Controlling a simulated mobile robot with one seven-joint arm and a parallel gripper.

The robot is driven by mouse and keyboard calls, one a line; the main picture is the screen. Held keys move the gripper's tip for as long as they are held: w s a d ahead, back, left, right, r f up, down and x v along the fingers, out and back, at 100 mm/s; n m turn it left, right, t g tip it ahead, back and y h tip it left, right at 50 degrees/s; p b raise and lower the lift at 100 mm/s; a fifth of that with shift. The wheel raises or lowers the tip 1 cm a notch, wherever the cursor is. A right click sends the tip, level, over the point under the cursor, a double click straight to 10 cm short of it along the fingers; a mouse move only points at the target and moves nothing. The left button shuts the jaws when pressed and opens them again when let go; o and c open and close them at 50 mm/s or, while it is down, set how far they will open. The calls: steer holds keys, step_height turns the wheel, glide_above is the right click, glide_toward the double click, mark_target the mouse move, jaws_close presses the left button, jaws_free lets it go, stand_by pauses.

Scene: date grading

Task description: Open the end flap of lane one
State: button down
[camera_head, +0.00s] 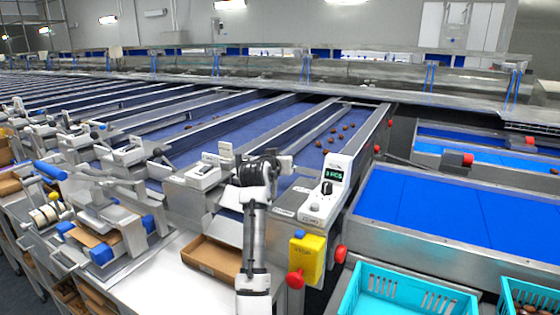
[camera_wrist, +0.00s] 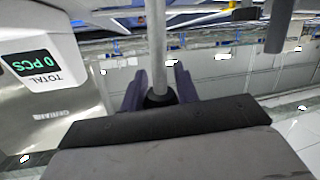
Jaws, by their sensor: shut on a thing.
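In the wrist view my gripper (camera_wrist: 158,92) has its two dark fingers closed around an upright grey rod (camera_wrist: 156,40). The rod looks like a handle at the lane's end; which part it joins is cut off by the frame. In the head view my arm reaches up to the near end of the rightmost long lane, and its fingertips are hidden behind my dark wrist. The blue belt of that lane (camera_head: 307,152) carries several brown dates (camera_head: 345,127) further up. I cannot make out the end flap itself or how far it is open.
A control box with a green display (camera_head: 333,175) stands right of my wrist; it also shows in the wrist view (camera_wrist: 32,65). A yellow box (camera_head: 306,260) with a red button is near my forearm. An empty cardboard tray (camera_head: 200,270) sits below the lane end. Turquoise crates (camera_head: 375,305) stand at right.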

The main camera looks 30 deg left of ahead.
steer(key=shift+w+d+f, duration=0.15)
steer(key=shift+d+f, duration=0.05)
steer(key=shift+f, duration=0.65)
steer(key=c, duration=1.3)
jaws_free()
steer(key=shift+o, duration=1.2)
steer(key=shift+w+r, duration=0.1)
steer(key=shift+w, duration=0.05)
steer(key=b+v, duration=0.4)
steer(key=v, duration=1)
steer(key=shift+r, duration=0.4)
steer(key=shift+a, duration=0.1)
steer(key=shift+c, duration=0.3)
